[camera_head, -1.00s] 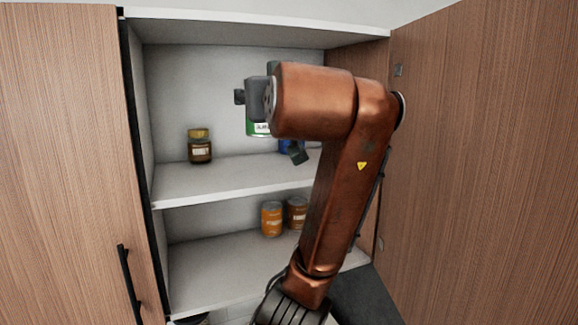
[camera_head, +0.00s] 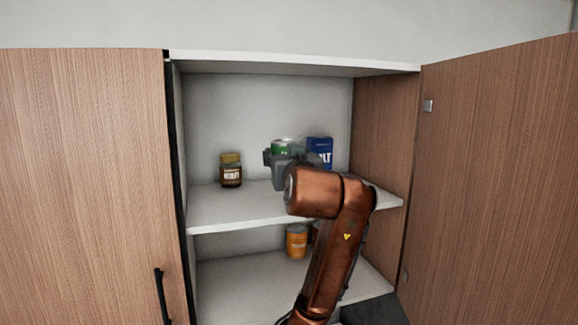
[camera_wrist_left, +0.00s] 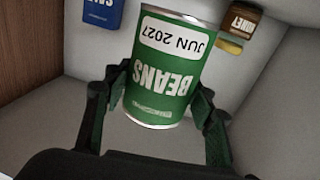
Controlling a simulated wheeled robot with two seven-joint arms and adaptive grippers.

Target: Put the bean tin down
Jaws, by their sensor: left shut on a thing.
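The bean tin (camera_head: 287,145) is green with a silver lid and stands upright at the upper shelf, between the honey jar and the blue salt box. In the left wrist view the bean tin (camera_wrist_left: 168,70) shows its "BEANS" label and a "JUN 2027" date, upside down in the picture. My left gripper (camera_head: 286,158) is shut on the tin; in the wrist view the fingers (camera_wrist_left: 160,95) press on both its sides. My forearm and wrist hide the tin's lower part in the head view, so I cannot tell whether its base touches the upper shelf (camera_head: 240,208). My right gripper is not in view.
A honey jar (camera_head: 231,170) stands left on the upper shelf. A blue salt box (camera_head: 320,152) stands just right of the tin. An orange tin (camera_head: 297,242) is on the lower shelf. The open right door (camera_head: 500,180) and the left door (camera_head: 85,190) flank the cupboard.

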